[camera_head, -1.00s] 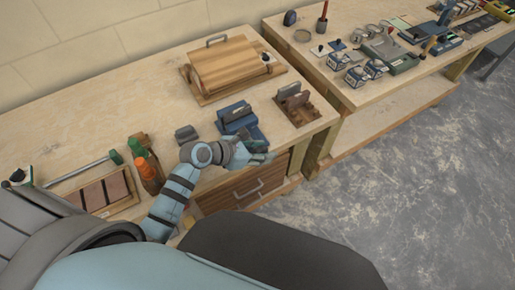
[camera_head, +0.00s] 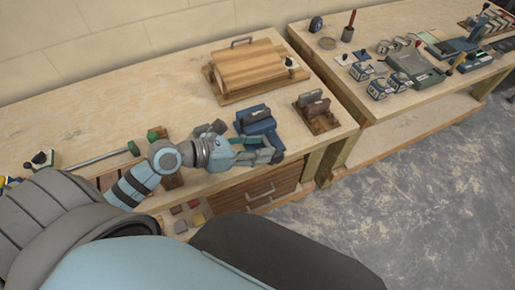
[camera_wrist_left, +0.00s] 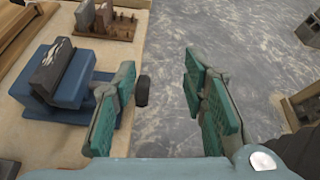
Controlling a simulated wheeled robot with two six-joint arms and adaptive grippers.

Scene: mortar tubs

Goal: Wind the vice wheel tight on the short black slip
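The blue vice (camera_head: 258,124) stands near the front edge of the left bench. A dark slip (camera_wrist_left: 52,68) with pale marks stands upright at its jaws in the left wrist view. The vice's small black wheel (camera_wrist_left: 141,91) juts out past the bench edge. My left gripper (camera_head: 266,150) is at the front of the vice. In the wrist view its green-padded fingers (camera_wrist_left: 158,86) are spread, with the wheel between them, nearer the left finger and apart from the right one. Contact with the left finger cannot be told. My right gripper is not in view.
A wooden rack (camera_head: 324,124) with dark slips stands right of the vice. A loose dark block (camera_head: 217,127) lies left of it. A wooden board with a handle (camera_head: 246,66) is behind. Drawers (camera_head: 250,190) are below. The second bench (camera_head: 410,105) holds tools and boxes.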

